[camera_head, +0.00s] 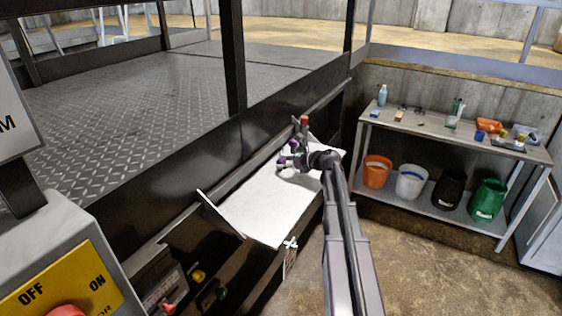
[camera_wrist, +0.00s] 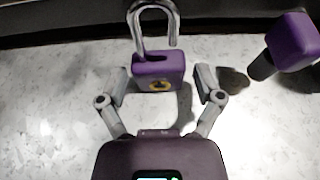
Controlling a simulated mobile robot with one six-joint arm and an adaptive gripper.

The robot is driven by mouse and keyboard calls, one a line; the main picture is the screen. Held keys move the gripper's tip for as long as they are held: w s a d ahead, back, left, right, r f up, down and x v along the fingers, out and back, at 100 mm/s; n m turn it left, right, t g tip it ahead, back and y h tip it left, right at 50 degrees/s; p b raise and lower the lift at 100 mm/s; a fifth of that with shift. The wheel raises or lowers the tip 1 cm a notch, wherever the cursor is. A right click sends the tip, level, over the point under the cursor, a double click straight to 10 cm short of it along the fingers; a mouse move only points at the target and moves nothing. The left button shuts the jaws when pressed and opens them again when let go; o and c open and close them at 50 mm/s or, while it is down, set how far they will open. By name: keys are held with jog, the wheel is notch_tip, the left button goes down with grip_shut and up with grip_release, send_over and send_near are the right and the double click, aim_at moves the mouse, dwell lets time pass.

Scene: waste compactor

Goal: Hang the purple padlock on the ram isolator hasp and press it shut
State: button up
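In the wrist view the purple padlock (camera_wrist: 158,72) is between the two fingers of my gripper (camera_wrist: 160,84). Its grey shackle points away from the gripper, and one leg ends clear of the body, so it is open. Pale surface shows between each finger and the padlock; the fingers look apart from it. In the head view my gripper (camera_head: 296,156) is low over a white shelf (camera_head: 262,208); the padlock cannot be told clearly there. A yellow OFF/ON isolator panel (camera_head: 62,285) with a red knob is at lower left. I cannot make out the hasp.
A second purple block (camera_wrist: 293,40) with a dark grey shaft lies right of the padlock. A red-topped item (camera_head: 304,121) stands behind my gripper. Black posts and a plated platform (camera_head: 130,110) rise beside the shelf. A workbench (camera_head: 450,130) with buckets stands right.

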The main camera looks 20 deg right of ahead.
jog(key=c, duration=0.6)
jog(key=shift+r, duration=0.15)
jog(key=shift+r+p, duration=2.35)
jog(key=shift+p, duration=0.15)
